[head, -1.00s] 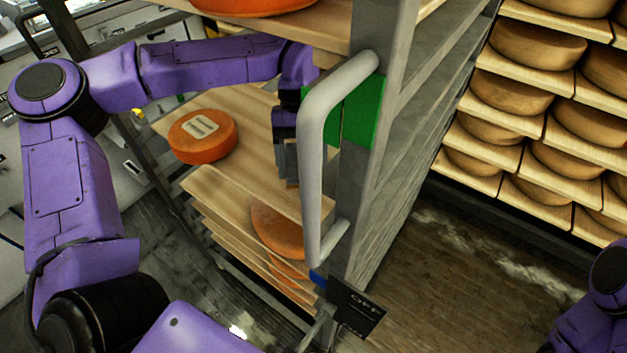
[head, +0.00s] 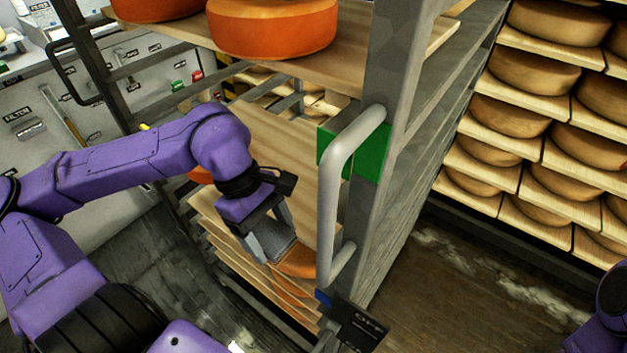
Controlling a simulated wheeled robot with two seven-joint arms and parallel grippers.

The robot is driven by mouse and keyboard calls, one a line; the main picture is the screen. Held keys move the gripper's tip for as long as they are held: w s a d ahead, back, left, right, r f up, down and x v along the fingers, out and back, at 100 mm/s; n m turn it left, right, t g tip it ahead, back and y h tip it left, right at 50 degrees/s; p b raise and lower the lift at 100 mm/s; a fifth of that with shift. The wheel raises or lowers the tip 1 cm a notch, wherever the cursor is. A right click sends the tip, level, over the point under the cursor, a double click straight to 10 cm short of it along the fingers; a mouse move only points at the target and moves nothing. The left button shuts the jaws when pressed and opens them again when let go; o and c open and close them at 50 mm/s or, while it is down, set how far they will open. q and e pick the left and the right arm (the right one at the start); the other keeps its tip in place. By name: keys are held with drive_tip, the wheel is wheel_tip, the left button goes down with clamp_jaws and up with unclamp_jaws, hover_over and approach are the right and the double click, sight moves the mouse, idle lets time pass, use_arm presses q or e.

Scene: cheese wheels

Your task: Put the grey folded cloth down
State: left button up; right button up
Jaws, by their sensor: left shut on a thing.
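My left gripper (head: 268,236) is at the rack's middle shelf, just left of the upright handle. It points downward and is shut on the grey folded cloth (head: 272,244), of which only a small grey part shows between the fingers. The gripper and cloth are in front of the shelf board (head: 290,160); I cannot tell whether the cloth touches it. Part of an orange cheese wheel (head: 297,262) shows just below the gripper. My right gripper is out of view; only part of my right arm shows at the right edge.
The rack's pale handle (head: 333,200) and grey post (head: 385,130) stand close right of the gripper. Orange wheels (head: 272,25) rest on the shelf above. Another orange wheel (head: 200,175) is mostly hidden behind my left arm. Shelves of brown wheels (head: 545,70) stand at right.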

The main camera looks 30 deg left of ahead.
use_arm(q)
drive_tip(key=shift+w+d+p, duration=0.15)
drive_tip(key=shift+w+p, duration=0.15)
drive_tip(key=shift+p, duration=0.7)
hover_over(314, 214)
drive_tip(key=shift+s+f, duration=0.15)
drive_tip(key=shift+s, duration=0.1)
drive_tip(key=f, duration=0.3)
drive_tip(key=shift+w+f, duration=0.1)
drive_tip(key=shift+w, duration=0.15)
drive_tip(key=shift+f, duration=0.1)
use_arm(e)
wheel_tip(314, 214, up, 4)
use_arm(q)
drive_tip(key=shift+f, duration=0.15)
drive_tip(key=o, duration=0.9)
drive_tip(key=shift+o, duration=0.2)
